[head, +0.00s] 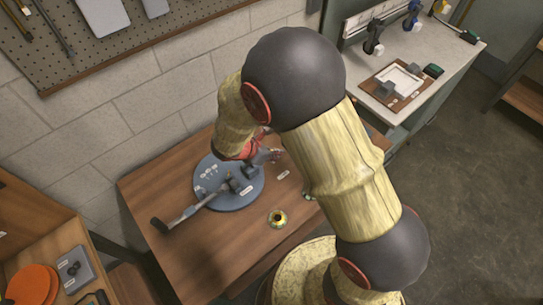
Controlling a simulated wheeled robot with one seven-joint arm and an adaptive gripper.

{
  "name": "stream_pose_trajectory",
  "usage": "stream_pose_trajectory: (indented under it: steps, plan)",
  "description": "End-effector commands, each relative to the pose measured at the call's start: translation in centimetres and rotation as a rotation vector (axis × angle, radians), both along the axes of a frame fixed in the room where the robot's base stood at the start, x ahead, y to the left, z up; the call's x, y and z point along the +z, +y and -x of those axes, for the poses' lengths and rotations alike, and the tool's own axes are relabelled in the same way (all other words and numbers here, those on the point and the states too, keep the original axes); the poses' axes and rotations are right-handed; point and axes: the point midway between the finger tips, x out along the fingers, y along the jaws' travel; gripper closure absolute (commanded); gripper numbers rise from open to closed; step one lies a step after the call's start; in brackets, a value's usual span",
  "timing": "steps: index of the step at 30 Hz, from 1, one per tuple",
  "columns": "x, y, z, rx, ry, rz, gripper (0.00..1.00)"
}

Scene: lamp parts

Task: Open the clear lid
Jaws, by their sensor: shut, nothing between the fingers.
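My gripper (268,157) is at the end of my arm, over the back right edge of a round blue-grey disc (247,200) on the wooden table. It is small in the picture and looks shut and empty. I cannot make out a clear lid for certain. A brown board with a pale, rectangular framed piece (401,78) lies on the bench at the back right; I cannot tell whether that piece is clear or a lid. My gripper is well apart from this board.
A grey jointed bar (190,213) lies across the disc and reaches past its left edge. A small yellow-and-black round part (277,218) sits on the wooden table (160,190). A pegboard wall (120,30) is behind. Orange discs (32,284) lie at lower left.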

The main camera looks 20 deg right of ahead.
Motion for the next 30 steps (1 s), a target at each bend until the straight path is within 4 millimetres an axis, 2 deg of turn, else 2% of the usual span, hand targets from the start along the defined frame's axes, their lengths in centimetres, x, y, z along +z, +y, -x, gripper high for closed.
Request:
stream_pose_trajectory:
  steps: [11, 24, 30]
  plan:
    - [0.2, -0.2, 0.0, -0.001, 0.003, -0.006, 1.00]
    - [2.9, -2.7, -1.2, -0.002, 0.040, -0.099, 1.00]
    - [2.7, -2.8, -1.2, 0.001, 0.042, -0.098, 1.00]
